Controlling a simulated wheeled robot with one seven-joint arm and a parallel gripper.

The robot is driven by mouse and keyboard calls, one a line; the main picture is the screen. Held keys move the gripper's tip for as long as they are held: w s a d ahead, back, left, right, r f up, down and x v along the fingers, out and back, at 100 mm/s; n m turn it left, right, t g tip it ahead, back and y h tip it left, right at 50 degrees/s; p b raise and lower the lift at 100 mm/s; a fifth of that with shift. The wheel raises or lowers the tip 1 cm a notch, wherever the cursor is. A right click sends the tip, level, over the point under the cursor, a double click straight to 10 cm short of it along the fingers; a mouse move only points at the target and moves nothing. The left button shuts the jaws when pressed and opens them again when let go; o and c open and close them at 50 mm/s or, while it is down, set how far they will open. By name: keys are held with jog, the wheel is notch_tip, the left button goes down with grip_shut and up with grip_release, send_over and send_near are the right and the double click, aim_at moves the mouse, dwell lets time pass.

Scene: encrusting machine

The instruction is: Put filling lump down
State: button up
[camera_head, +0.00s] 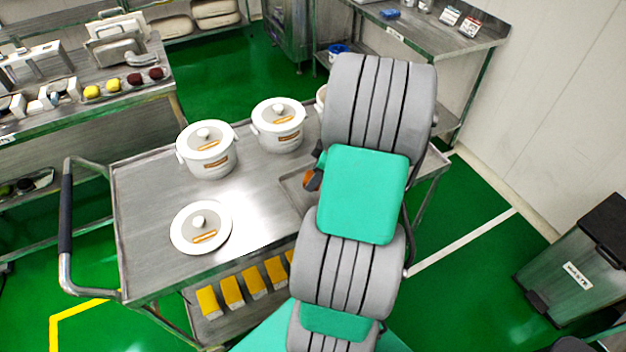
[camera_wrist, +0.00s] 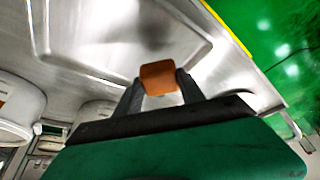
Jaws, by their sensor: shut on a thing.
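My gripper (camera_wrist: 159,84) is shut on a small orange-brown filling lump (camera_wrist: 158,77), which sits between the two fingertips in the wrist view. Below it lies a shallow metal tray (camera_wrist: 211,50) with a raised rim. The lump looks to be over or close to the tray; the gap cannot be told. In the head view my arm covers most of the tray (camera_head: 288,180) and most of the gripper. Only a small dark and orange patch shows at the arm's left side.
The tray rests on a steel cart (camera_head: 145,210) with white lidded pots (camera_head: 208,150) (camera_head: 278,125) and a loose white lid (camera_head: 201,227). Yellow blocks (camera_head: 231,292) lie on its lower shelf. Yellow and dark red lumps (camera_head: 134,79) sit on the left table. The cart's front left is clear.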

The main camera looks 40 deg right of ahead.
jog(key=x, duration=0.1)
jog(key=p+x, duration=0.1)
jog(key=x, duration=0.1)
jog(key=shift+d+f, duration=0.25)
jog(key=shift+f, duration=0.45)
jog(key=shift+f, duration=0.1)
jog(key=o, duration=1.4)
